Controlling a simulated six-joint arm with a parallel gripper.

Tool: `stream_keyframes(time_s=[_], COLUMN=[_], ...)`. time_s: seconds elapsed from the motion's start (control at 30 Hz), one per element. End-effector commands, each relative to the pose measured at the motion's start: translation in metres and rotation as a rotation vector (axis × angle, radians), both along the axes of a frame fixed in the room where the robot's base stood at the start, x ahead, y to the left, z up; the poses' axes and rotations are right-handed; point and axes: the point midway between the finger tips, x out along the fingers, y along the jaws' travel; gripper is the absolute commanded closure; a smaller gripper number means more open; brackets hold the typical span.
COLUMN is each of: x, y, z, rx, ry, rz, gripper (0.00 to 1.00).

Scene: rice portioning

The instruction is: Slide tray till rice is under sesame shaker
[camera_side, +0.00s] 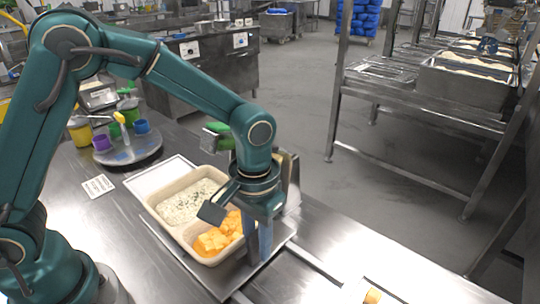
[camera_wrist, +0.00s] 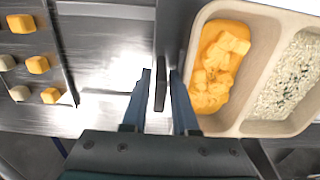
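A beige two-compartment tray (camera_side: 150,207) sits on a flat metal carrier (camera_side: 205,279). White rice with dark flecks (camera_side: 187,203) fills the far compartment and orange food with cubes (camera_side: 218,236) the near one. In the wrist view, the food tray (camera_wrist: 262,62) is right of my gripper (camera_wrist: 160,98). My gripper's blue fingers are apart, on either side of a thin dark upright edge (camera_wrist: 160,88) beside the tray. I see a gap on both sides. My gripper (camera_side: 259,250) is low at the tray's right end. I cannot clearly identify the sesame shaker; a green-topped object (camera_side: 218,127) stands partly behind my arm.
A round turntable (camera_side: 140,150) with colourful containers stands at the back left, near a small label card (camera_side: 98,186). Yellow and pale cubes (camera_wrist: 38,64) lie on a surface left of my gripper. Bare metal counter (camera_side: 150,265) is in front of the tray.

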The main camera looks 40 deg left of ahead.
Motion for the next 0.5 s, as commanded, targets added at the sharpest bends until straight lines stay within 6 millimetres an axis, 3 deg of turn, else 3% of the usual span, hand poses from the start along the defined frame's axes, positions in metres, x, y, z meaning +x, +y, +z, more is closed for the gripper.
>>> stream_keyframes(time_s=[0.33, 0.4, 0.5], x=[0.0, 0.0, 0.0001], y=[0.0, 0.0, -0.0001], z=[-0.0056, -0.0056, -0.0055], rx=[0.0, 0.0, -0.001], ry=[-0.001, -0.001, -0.001], rz=[0.0, 0.0, 0.0], gripper=[0.72, 0.99, 1.0])
